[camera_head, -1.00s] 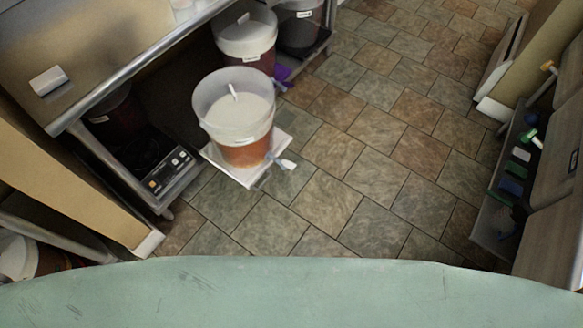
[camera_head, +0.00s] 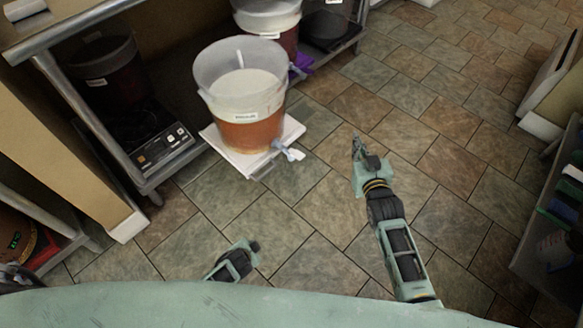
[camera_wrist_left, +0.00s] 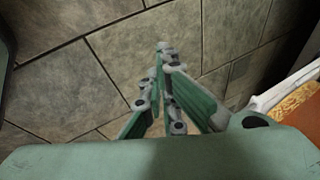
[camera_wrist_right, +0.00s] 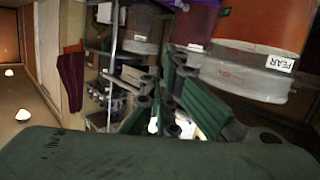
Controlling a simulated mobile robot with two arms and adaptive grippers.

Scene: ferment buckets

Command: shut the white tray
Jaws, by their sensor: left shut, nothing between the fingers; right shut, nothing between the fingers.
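The white tray (camera_head: 247,167) sticks out past the metal shelf frame in the head view. A translucent bucket (camera_head: 240,95) of pale and orange liquid stands on it, its blue-grey tap over the tray's right side. My right gripper (camera_head: 357,146) is shut and empty, right of the tray and apart from it. Its closed fingers show in the right wrist view (camera_wrist_right: 168,58). My left gripper (camera_wrist_left: 163,50) is shut and empty above floor tiles; a white edge, likely the tray, and an orange surface lie to its right. Part of my left arm shows low in the head view.
The metal table (camera_head: 100,25) and its shelf frame stand at the left, with a dark bucket (camera_head: 110,75) and a buttoned device (camera_head: 163,147) below. Other buckets stand behind the tray. Tiled floor (camera_head: 430,130) is open to the right, with a rack at the far right.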

